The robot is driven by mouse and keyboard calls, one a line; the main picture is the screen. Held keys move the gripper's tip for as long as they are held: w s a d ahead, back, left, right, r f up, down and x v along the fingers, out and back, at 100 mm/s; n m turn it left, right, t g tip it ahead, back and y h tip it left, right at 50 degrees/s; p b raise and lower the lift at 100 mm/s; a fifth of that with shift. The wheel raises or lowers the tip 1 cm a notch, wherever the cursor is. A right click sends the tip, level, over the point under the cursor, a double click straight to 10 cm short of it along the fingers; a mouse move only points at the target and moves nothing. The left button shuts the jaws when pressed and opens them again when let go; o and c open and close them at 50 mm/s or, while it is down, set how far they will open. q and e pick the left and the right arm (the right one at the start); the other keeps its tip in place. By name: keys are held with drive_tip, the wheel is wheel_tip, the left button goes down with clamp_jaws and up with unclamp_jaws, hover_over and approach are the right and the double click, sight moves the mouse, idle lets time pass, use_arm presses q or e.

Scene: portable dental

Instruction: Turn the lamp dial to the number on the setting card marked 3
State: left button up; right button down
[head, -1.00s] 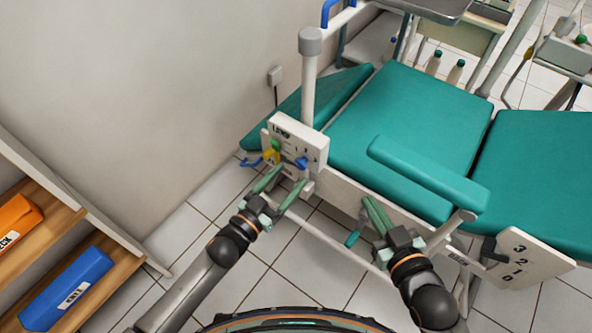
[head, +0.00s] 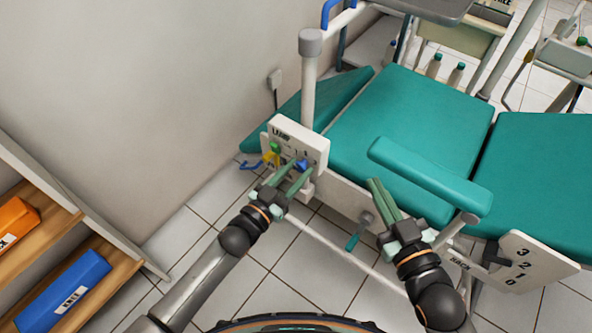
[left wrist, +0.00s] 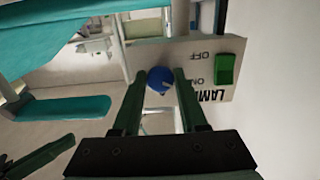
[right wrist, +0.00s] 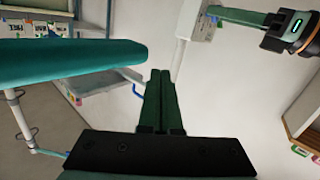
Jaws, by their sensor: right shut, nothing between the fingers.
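The white lamp panel (head: 318,151) is on the near left side of the chair; it also shows in the left wrist view (left wrist: 208,75). It has a blue dial (head: 302,164) and a green on/off switch (head: 275,146). My left gripper (head: 289,172) is open at the dial. In the left wrist view its fingers stand on either side of the blue dial (left wrist: 160,79); I cannot tell whether they touch it. My right gripper (head: 377,183) is shut and empty, in front of the chair's side. I cannot make out a setting card marked 3.
A teal chair (head: 420,120) with an armrest (head: 430,175) fills the right. A white plate numbered 3, 2, 1, 0 (head: 545,265) is at its lower right. A shelf at left holds an orange binder (head: 15,222) and a blue binder (head: 68,288). The tiled floor between is clear.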

use_arm(q)
clamp_jaws()
